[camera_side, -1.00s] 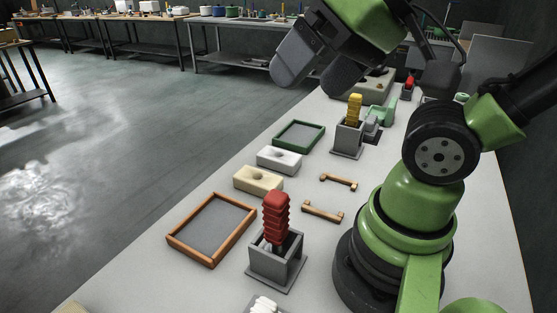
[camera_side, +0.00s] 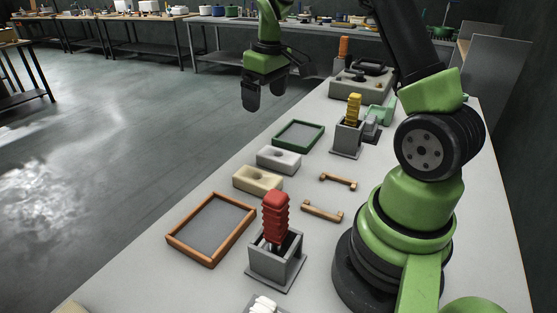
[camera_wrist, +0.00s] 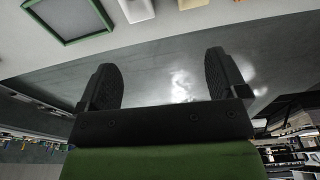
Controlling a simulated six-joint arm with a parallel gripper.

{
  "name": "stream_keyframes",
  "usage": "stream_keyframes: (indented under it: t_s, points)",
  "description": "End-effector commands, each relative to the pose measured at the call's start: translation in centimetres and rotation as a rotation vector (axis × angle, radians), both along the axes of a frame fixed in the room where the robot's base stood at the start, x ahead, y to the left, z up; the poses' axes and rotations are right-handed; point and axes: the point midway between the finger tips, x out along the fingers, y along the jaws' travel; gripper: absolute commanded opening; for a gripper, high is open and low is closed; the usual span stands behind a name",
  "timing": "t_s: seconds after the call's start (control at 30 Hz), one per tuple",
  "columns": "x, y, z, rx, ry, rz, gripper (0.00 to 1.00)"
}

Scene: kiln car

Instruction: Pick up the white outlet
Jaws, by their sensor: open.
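A white block with a round recess (camera_side: 278,159), which may be the white outlet, lies on the table between the green-framed tray (camera_side: 299,135) and a cream block (camera_side: 258,179). Part of the white block shows at the top of the wrist view (camera_wrist: 136,10). A white ribbed thing (camera_side: 264,306) is cut off at the bottom edge of the side view; I cannot tell what it is. My gripper (camera_side: 264,92) is open and empty, out past the table's left edge and above the floor. Its two dark fingers are apart in the wrist view (camera_wrist: 162,75).
An orange-framed tray (camera_side: 181,248) and a grey holder (camera_side: 276,265) with a red handle stand at the front. Two wooden brackets (camera_side: 337,181) (camera_side: 322,212) lie right of the blocks. A holder with a yellow handle (camera_side: 355,108) and a grey box (camera_side: 362,84) stand behind.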

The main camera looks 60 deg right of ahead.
Motion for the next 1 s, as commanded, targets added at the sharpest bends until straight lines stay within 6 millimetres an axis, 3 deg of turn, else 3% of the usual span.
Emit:
stream_keyframes:
  t_s: [0.03,0.1,0.3,1.0]
  points:
    - [0.1,-1.4,-2.0,0.004,0.036,0.01,0.92]
    - [0.2,-2.9,-4.2,0.009,0.07,0.033,0.92]
    - [-0.1,-5.0,-7.7,0.018,0.122,0.072,0.92]
    - [-0.6,-4.8,-16.6,0.022,0.128,0.076,0.92]
